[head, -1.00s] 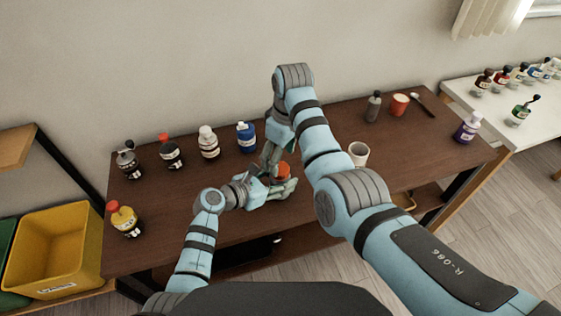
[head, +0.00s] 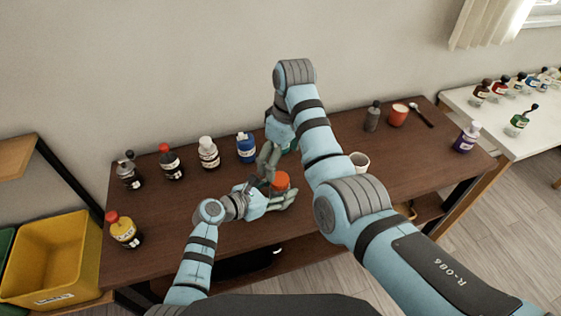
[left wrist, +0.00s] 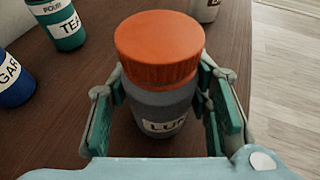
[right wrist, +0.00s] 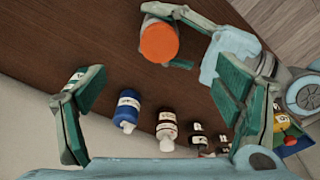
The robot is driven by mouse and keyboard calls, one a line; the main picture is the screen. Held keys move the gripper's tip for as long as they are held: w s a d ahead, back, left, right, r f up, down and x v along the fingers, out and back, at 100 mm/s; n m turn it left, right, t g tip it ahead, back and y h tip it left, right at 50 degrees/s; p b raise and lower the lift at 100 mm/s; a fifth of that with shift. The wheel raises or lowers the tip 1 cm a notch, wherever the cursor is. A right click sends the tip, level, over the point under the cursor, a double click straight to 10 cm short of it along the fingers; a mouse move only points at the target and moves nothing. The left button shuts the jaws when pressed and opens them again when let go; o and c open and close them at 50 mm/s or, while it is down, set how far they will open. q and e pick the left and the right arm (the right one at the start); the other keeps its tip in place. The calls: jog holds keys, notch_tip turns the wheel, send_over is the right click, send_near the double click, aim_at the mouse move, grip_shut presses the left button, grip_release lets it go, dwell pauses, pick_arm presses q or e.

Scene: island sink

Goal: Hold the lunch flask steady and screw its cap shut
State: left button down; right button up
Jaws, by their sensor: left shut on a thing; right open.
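The lunch flask is a grey jar with a "LUN…" label (left wrist: 165,125) and a ribbed orange cap (left wrist: 160,48) on top; the cap also shows in the head view (head: 281,181) and right wrist view (right wrist: 159,42). The flask looks upright on the brown table. My left gripper (left wrist: 160,115) is shut around the grey body, below the cap. My right gripper (right wrist: 158,100) is open and empty; in the head view (head: 268,162) it is close beside the cap on its far left side. I cannot tell how tightly the cap sits.
Behind are a blue sugar bottle (head: 246,148), a white bottle (head: 208,153) and several others leftward. A teal tea container (left wrist: 58,20) stands near the flask. A white cup (head: 360,161), grey bottle (head: 372,117) and red cup (head: 398,115) stand right. The table front is clear.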

jog(key=r, duration=0.5)
jog(key=shift+s+d+r, duration=0.1)
jog(key=shift+d, duration=0.15)
pick_arm(q)
jog(key=c, duration=0.7)
grip_release()
jog(key=shift+c, duration=0.2)
jog(key=v, duration=1.2)
jog(key=shift+f, duration=0.1)
